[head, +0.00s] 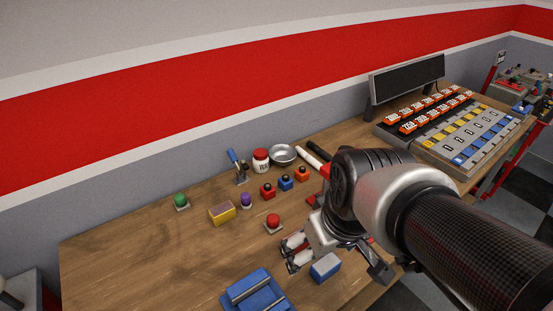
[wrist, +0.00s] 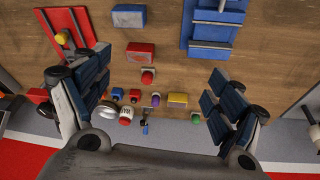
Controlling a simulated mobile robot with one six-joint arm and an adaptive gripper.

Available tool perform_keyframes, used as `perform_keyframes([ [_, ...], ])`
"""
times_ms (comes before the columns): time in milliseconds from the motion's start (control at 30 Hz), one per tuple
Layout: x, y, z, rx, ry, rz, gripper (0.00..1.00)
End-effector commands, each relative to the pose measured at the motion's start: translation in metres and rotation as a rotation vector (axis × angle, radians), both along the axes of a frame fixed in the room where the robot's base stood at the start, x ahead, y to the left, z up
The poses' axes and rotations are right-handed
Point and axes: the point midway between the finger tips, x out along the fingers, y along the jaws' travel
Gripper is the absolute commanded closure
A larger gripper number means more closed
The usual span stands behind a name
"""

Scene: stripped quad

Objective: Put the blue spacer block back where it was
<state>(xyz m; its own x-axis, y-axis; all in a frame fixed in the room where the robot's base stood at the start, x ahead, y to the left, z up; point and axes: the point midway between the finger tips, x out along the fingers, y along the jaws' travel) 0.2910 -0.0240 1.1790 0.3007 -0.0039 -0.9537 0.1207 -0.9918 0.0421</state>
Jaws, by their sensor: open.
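A blue block (head: 325,267) with a pale grey top lies on the wooden bench near its front edge, to the right of a blue tray (head: 229,298). It also shows in the wrist view at the top (wrist: 129,19). I take this as the blue spacer block. My gripper (head: 335,260) is open and empty above the bench, close to the blue block in the head view. The wrist view shows my gripper's fingers (wrist: 153,80) spread wide with nothing between them. A red block (wrist: 140,56) lies between the blue block and a red button (wrist: 148,77); my gripper hides it in the head view.
A yellow block (head: 222,213), a green button (head: 180,201), a purple button (head: 246,200), small red, blue and orange blocks, a jar (head: 261,160) and a metal bowl (head: 283,153) stand farther back. A control console (head: 425,150) fills the right. The bench's left side is clear.

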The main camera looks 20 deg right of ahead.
Motion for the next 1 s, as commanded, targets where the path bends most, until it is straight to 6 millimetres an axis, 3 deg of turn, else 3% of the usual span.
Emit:
perform_keyframes([
  [100,-0.027,0.015,0.019,0.017,-0.061,-0.052,0.14],
  [300,-0.05,0.023,0.028,0.043,-0.101,-0.112,0.14],
  [1000,-0.052,0.024,0.029,0.046,-0.103,-0.121,0.14],
])
